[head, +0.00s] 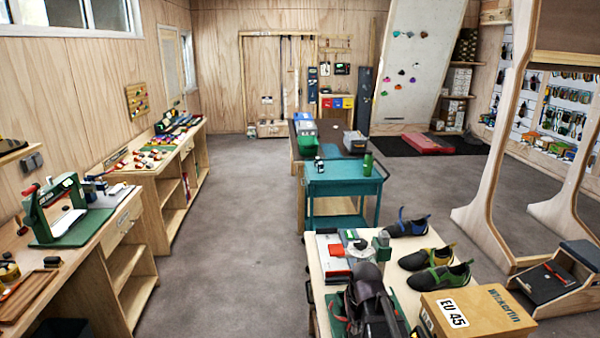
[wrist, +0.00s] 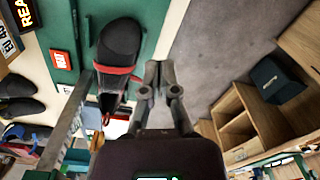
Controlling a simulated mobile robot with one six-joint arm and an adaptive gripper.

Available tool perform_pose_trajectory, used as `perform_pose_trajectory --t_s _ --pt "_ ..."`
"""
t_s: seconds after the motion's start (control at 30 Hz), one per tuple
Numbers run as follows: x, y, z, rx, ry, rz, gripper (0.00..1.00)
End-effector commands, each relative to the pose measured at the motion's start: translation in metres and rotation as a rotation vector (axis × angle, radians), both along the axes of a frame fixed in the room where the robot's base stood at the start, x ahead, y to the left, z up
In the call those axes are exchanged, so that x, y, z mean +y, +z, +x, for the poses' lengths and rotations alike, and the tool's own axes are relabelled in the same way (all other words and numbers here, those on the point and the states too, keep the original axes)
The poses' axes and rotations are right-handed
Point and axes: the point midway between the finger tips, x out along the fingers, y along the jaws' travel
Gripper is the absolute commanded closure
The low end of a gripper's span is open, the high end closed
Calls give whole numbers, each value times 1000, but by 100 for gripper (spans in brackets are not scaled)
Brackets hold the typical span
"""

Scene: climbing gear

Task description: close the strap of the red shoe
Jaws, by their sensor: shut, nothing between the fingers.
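The red shoe (wrist: 119,42) is mostly black with red trim and lies on a green mat (wrist: 155,14) in the wrist view. Its red strap (wrist: 118,70) runs across the shoe, and its right end sticks out past the shoe's side toward my gripper (wrist: 159,66). I cannot tell whether the strap is fastened. My gripper is shut and empty, just right of the shoe; whether it touches the strap is unclear. In the head view my dark arm and gripper stand over the green mat (head: 336,312) and hide the red shoe.
On the same table (head: 318,268) are a blue-strapped shoe (head: 407,226), a green-strapped shoe (head: 436,262) and a cardboard shoe box (head: 480,312). A grey and red device (head: 334,268) stands behind the mat. A teal cart (head: 345,178) is beyond. The floor on the left is clear.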

Motion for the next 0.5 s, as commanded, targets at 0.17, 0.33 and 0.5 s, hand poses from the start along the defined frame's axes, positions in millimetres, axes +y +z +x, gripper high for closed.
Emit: perform_pose_trajectory --t_s 0.17,0.33,0.5 --pt "-8 -5 -33 3 -198 -15 100" --pt "-13 -8 -52 4 -347 -25 100" --pt "-16 -9 -60 3 -419 -31 100"
